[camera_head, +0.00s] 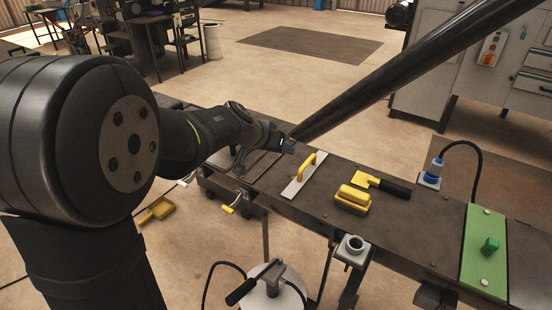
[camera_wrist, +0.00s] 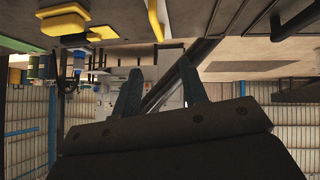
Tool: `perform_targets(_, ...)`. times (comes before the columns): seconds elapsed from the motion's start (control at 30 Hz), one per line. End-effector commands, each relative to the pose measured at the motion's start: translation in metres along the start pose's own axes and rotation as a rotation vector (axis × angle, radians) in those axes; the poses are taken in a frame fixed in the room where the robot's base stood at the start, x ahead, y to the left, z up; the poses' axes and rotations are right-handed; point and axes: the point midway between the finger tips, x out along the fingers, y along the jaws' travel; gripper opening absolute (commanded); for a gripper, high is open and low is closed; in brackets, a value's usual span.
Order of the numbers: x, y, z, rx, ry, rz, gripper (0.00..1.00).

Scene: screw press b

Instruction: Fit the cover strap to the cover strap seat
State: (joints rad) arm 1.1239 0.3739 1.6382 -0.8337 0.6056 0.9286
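A flat pale strip with a raised yellow handle (camera_head: 306,167) lies on the dark bench; it looks like the cover strap, though no label shows. Its yellow handle also shows at the top of the wrist view (camera_wrist: 156,20). I cannot tell for sure which part is the cover strap seat; a green plate with a green knob (camera_head: 483,260) is at the bench's right end. My gripper (camera_head: 288,145) is just left of and above the strip, apart from its handle. In the wrist view its two fingers (camera_wrist: 160,68) are spread with nothing between them.
A yellow block-shaped tool (camera_head: 353,199) and a yellow-and-black tool (camera_head: 384,185) lie right of the strip. A blue plug with a black cable (camera_head: 434,170) stands at the back edge. A thick dark bar (camera_head: 400,80) slants up behind my gripper. The bench between tools and green plate is clear.

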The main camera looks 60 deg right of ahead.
Motion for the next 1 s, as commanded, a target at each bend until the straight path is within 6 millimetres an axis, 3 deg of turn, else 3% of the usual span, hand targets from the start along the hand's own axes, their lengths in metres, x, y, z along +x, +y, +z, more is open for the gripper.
perform_targets(0.17,0.019,0.004,-0.003,0.009,0.002,0.009,0.4)
perform_targets(0.7,0.114,0.004,-0.003,0.008,0.002,0.008,0.4)
perform_targets(1.0,0.134,0.004,-0.002,0.008,0.002,0.008,0.4)
